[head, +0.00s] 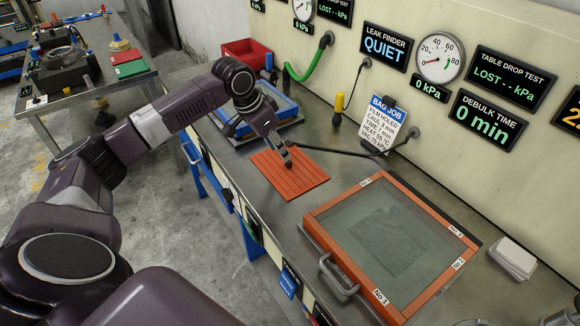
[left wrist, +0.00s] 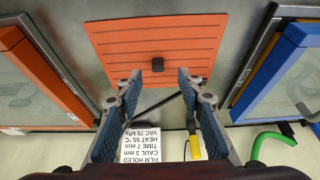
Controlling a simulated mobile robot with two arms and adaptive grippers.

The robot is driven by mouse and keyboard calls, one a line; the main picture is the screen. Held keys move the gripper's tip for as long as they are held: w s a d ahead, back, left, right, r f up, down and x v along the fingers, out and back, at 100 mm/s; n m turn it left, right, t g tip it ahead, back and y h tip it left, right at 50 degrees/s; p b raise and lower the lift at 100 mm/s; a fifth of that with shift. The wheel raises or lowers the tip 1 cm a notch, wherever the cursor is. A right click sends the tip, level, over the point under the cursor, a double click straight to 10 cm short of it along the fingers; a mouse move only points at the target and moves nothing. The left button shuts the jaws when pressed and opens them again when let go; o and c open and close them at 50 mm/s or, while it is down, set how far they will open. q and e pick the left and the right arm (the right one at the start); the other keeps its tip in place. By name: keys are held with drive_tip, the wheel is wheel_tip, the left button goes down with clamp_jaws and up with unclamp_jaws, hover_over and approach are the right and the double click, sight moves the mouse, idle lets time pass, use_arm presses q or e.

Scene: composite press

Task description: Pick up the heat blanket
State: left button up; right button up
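The heat blanket appears to be the flat orange sheet (head: 300,181) with dark parallel lines, lying on the metal bench. It also shows in the left wrist view (left wrist: 205,35), with a small black block (left wrist: 157,64) near its edge. My left gripper (head: 288,162) is over the blanket's far edge. In the left wrist view its two fingers (left wrist: 158,76) are spread apart on either side of the block, with nothing held between them. I cannot tell whether the fingertips touch the blanket. My right gripper is not in view.
An orange-framed glass-topped press (head: 318,222) stands right of the blanket. A blue-framed unit (head: 268,112) stands left. A black cable (head: 345,153) runs toward the wall. A BAG JOB card (head: 381,122) and a yellow-handled tool (head: 338,108) are behind. A white block (head: 512,258) is far right.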

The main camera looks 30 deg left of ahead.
sight(285, 169)
use_arm(q)
drive_tip(key=shift+w+d+f, duration=0.15)
drive_tip(key=shift+d+f, duration=0.05)
drive_tip(key=shift+f, duration=0.25)
drive_tip(key=p+x, duration=0.1)
drive_tip(key=x, duration=0.2)
drive_tip(key=shift+d+r, duration=0.1)
drive_tip(key=shift+d, duration=0.05)
drive_tip(key=shift+x, duration=1)
drive_tip(key=shift+w, duration=0.1)
clamp_jaws()
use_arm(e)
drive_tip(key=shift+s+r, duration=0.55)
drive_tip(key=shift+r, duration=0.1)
